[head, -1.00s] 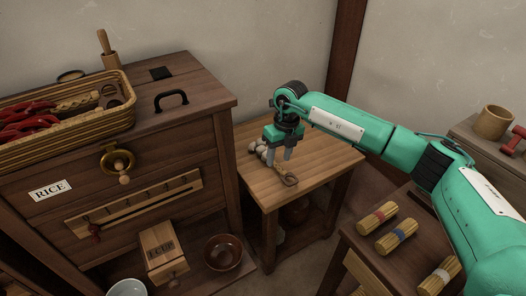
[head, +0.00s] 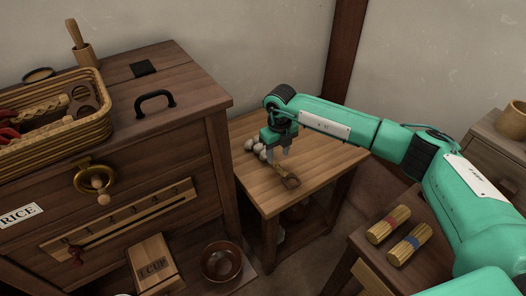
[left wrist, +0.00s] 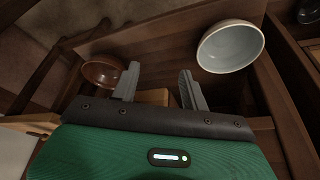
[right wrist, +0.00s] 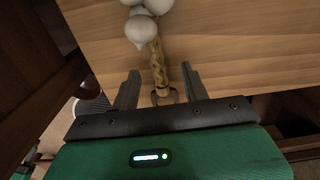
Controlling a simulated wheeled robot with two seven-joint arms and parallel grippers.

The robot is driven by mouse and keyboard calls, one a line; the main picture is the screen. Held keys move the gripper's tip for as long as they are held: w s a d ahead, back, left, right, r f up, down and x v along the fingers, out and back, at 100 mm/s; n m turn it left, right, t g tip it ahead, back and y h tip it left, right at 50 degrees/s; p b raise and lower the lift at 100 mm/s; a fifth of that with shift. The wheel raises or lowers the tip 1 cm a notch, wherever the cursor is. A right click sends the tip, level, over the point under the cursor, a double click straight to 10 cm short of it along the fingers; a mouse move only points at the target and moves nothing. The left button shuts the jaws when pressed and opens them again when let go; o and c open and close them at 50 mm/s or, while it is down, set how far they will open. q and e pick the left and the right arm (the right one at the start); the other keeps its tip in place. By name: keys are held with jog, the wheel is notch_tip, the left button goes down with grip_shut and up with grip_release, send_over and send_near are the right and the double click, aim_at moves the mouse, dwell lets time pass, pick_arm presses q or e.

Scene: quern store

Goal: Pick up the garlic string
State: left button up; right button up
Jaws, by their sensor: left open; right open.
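The garlic string lies on the small wooden table (head: 318,168), its white bulbs (head: 256,149) toward the back left and its braided stalk ending in a loop (head: 291,182) toward the front. In the right wrist view the braid (right wrist: 158,62) runs down between the fingers of my right gripper (right wrist: 160,76), with the bulbs at the top edge. My right gripper (head: 277,157) is open over the braid and holds nothing. My left gripper (left wrist: 159,74) is open and empty, shown only in its own wrist view, above a brown bowl (left wrist: 104,72) and a pale bowl (left wrist: 230,46).
A wooden chest (head: 185,110) with a black handle stands close left of the table, a wicker basket (head: 60,140) on top. A lower table at right holds straw bundles (head: 388,224). A box marked 1 CUP (head: 153,266) and a brown bowl (head: 222,262) sit low in front.

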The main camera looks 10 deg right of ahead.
aim_at(277, 163)
jog(key=shift+s+f, duration=0.15)
jog(key=shift+f, duration=0.4)
notch_tip(277, 163, down, 4)
jog(key=shift+s+a+f, duration=0.1)
pick_arm(q)
jog(key=shift+d+r, duration=0.1)
jog(key=shift+r, duration=0.05)
pick_arm(e)
grip_shut()
jog(key=shift+r, duration=0.7)
pick_arm(q)
jog(key=shift+p+x, duration=0.45)
jog(key=shift+x, duration=0.7)
pick_arm(e)
notch_tip(277, 163, up, 19)
jog(key=shift+f, duration=0.15)
